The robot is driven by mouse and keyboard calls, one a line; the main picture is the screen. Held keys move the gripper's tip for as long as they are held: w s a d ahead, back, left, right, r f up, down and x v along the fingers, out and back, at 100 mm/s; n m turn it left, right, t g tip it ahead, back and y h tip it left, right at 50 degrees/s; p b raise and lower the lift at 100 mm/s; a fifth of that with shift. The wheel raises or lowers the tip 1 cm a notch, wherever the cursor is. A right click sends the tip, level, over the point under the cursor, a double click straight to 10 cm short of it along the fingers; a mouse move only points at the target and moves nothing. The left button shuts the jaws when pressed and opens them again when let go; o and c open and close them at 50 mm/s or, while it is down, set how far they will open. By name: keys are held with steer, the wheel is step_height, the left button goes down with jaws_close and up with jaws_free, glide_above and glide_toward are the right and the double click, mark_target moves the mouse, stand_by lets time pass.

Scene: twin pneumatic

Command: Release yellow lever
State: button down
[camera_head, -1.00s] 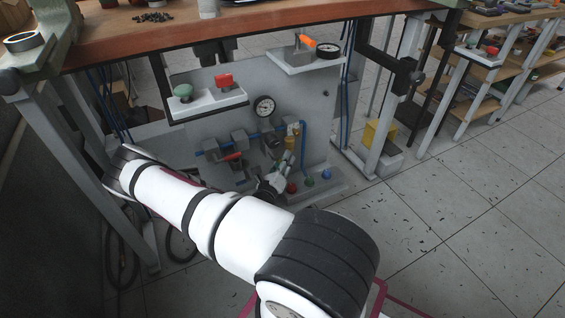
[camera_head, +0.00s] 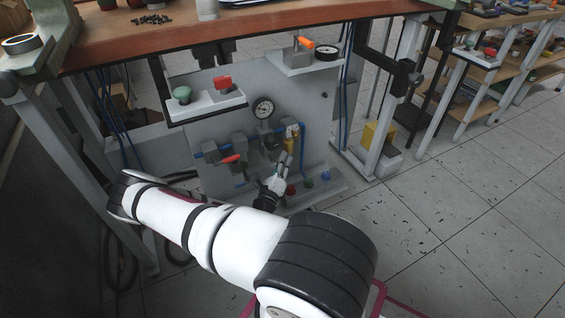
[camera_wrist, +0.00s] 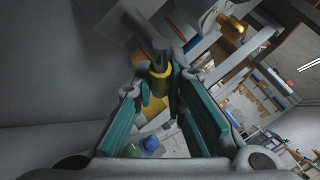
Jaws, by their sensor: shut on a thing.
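The yellow lever (camera_wrist: 160,80) shows in the wrist view as a yellow cylinder with a dark end, between the tips of the teal-padded fingers. My gripper (camera_wrist: 157,94) is shut on it. In the head view my gripper (camera_head: 284,165) reaches up to the lower right of the grey pneumatic panel (camera_head: 310,105). A small yellow part (camera_head: 290,129) shows there just above the fingertips, beside a blue pipe. The exact finger contact is too small to tell in the head view.
A gauge (camera_head: 263,108), a red-orange valve handle (camera_head: 231,159) and blue pipes are left of my gripper. Red (camera_head: 291,189), green (camera_head: 309,182) and blue (camera_head: 326,174) knobs sit below right. The workbench (camera_head: 250,32) overhangs the panel.

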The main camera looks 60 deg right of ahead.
steer(key=c, duration=1.6)
jaws_free()
steer(key=v, duration=1.2)
